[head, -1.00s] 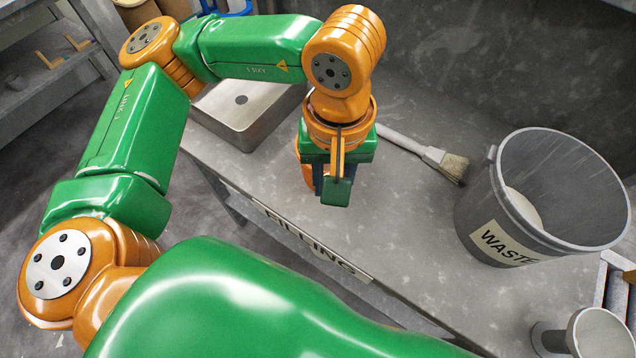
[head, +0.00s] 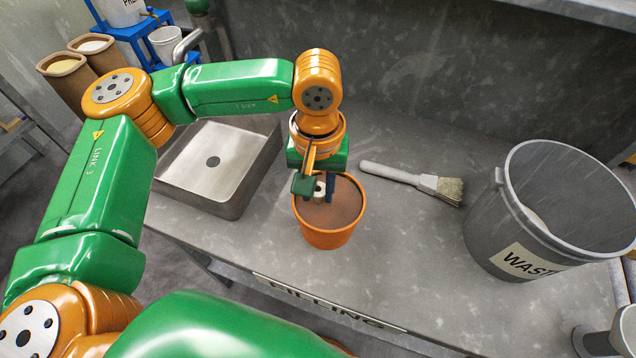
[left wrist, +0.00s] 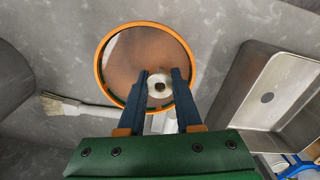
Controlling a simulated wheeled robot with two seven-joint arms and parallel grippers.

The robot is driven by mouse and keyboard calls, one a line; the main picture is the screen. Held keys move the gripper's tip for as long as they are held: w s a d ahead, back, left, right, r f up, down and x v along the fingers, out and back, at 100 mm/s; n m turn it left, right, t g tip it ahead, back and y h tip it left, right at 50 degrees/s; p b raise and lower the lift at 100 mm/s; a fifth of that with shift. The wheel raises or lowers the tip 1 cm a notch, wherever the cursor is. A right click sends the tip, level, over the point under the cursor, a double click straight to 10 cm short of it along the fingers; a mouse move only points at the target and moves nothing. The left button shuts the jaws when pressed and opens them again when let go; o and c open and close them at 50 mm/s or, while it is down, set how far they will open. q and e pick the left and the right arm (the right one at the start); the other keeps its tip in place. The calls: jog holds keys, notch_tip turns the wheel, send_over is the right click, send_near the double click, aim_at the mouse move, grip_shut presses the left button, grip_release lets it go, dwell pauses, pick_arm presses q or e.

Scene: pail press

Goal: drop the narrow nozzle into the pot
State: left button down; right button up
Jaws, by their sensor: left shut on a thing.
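An orange pot (head: 325,239) with a brown inside stands on the grey bench beside the sink. It also shows in the left wrist view (left wrist: 101,62), its round mouth facing the camera. My left gripper (head: 318,190) is over the pot's mouth, shut on a small pale nozzle (head: 319,193). In the left wrist view the nozzle (left wrist: 160,88) shows end-on, with a dark hole, between the blue fingertips and within the outline of the rim. How far it is above the pot's bottom I cannot tell. My right gripper is not in view.
A metal sink (head: 185,180) lies left of the pot. A brush (head: 400,175) lies to the right, and a grey waste bin (head: 500,225) stands farther right. A FILLING label (head: 330,303) marks the front edge. Bench between pot and bin is mostly clear.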

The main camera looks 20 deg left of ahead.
pick_arm(q)
jog(key=c, duration=0.5)
grip_release()
jog(key=shift+s+d+r, duration=0.1)
jog(key=shift+d+r, duration=0.05)
jog(key=shift+c, duration=0.2)
jog(key=shift+r, duration=0.35)
notch_tip(320, 180, up, 6)
jog(key=shift+r+b, duration=0.15)
jog(key=shift+b, duration=0.4)
